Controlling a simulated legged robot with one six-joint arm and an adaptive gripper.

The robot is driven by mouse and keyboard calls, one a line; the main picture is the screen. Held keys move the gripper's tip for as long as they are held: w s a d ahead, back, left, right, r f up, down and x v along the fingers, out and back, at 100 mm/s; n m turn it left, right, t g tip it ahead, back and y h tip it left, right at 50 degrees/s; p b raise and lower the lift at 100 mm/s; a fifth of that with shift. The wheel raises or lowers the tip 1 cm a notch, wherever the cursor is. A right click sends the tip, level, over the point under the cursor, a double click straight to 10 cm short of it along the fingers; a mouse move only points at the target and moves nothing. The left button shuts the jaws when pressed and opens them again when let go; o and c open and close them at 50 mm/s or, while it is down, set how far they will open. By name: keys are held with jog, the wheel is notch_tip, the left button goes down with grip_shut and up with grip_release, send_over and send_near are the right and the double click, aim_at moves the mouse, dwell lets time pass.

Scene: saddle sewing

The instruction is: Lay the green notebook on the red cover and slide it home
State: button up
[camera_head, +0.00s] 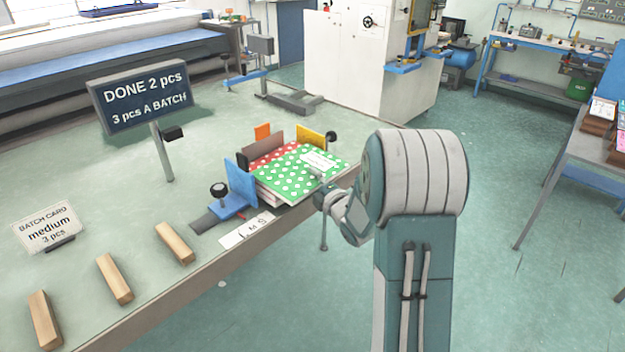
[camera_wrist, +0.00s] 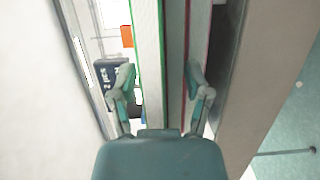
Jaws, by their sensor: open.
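The green notebook (camera_head: 297,172) with white dots and a pale label lies over the red dotted cover (camera_head: 266,155), offset towards the table's front edge. A strip of red shows along its back left side. My gripper (camera_head: 318,178) is at the notebook's right front side, partly hidden by my arm. In the wrist view, my gripper (camera_wrist: 160,78) is open, with one finger on each side of the green-edged notebook (camera_wrist: 147,45). A red-edged stack (camera_wrist: 198,40) shows beside the right finger. I cannot tell whether the fingers touch anything.
A blue plate (camera_head: 240,184) stands left of the stack, a yellow plate (camera_head: 311,137) and brown plate (camera_head: 268,144) behind it. Wooden blocks (camera_head: 174,243) lie at the front left. A sign (camera_head: 143,92) reads "DONE 2 pcs". A batch card (camera_head: 48,228) reads "medium".

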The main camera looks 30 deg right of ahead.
jog(key=s+d, duration=0.3)
jog(key=s, duration=0.5)
jog(key=shift+s, duration=0.4)
dwell(1.0)
jog(key=shift+d, duration=0.1)
jog(key=shift+r, duration=0.1)
dwell(0.3)
jog(key=s+a+r+m+g+h, duration=0.45)
jog(key=a+r+m, duration=0.25)
jog(key=m, duration=0.2)
jog(key=s+a+m+g+y, duration=0.1)
jog(key=s+a+m+g, duration=0.3)
jog(key=s, duration=0.6)
jog(key=s+a+r+m+g+y, duration=0.1)
jog(key=s+a+m+g, duration=0.3)
jog(key=s+a, duration=0.5)
jog(key=shift+s+a+m+y, duration=0.25)
jog(key=shift+s+m+y, duration=0.45)
jog(key=shift+m, duration=0.2)
